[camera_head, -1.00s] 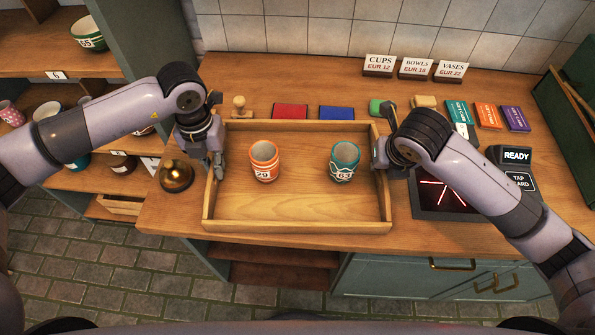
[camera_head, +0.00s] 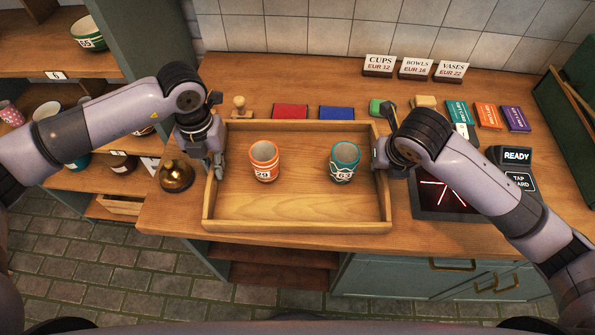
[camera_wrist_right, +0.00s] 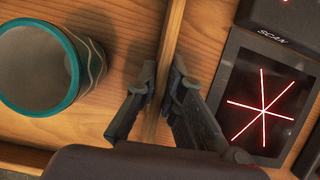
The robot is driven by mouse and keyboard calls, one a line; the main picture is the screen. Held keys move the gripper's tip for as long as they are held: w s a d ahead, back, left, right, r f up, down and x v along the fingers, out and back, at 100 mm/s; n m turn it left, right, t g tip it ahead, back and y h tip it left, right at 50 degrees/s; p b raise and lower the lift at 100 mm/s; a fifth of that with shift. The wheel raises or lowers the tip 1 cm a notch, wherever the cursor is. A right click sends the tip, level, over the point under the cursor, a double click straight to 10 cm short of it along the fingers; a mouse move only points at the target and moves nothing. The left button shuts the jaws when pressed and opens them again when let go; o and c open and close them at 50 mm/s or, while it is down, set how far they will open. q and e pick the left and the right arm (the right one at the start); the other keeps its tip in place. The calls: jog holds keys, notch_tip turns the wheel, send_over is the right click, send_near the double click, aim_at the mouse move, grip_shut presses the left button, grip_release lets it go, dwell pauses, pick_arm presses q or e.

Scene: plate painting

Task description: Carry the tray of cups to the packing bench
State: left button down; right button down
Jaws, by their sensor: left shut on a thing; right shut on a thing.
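A wooden tray (camera_head: 290,228) is on or just above the counter; I cannot tell which. It holds an orange cup (camera_head: 264,161) marked 29 on its left and a teal cup (camera_head: 344,162) marked 63 on its right, both upright. My left gripper (camera_head: 217,165) is shut on the tray's left wall. My right gripper (camera_head: 380,155) is at the right wall, partly hidden by its arm. In the right wrist view the right gripper (camera_wrist_right: 158,100) has its fingers on both sides of the tray wall (camera_wrist_right: 172,50), with the teal cup (camera_wrist_right: 40,68) to the left.
A brass bell (camera_head: 176,176) stands close left of the tray. A scanner pad (camera_head: 440,196) and READY display (camera_head: 511,156) are to the right. Red (camera_head: 290,111) and blue (camera_head: 337,113) pads, a stamp (camera_head: 240,106) and price signs (camera_head: 415,69) stand behind. The counter's front edge is close.

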pick_arm(q)
jog(key=shift+w+r, duration=0.1)
jog(key=shift+r, duration=0.1)
pick_arm(e)
jog(key=shift+w+r, duration=0.1)
jog(key=shift+r, duration=0.1)
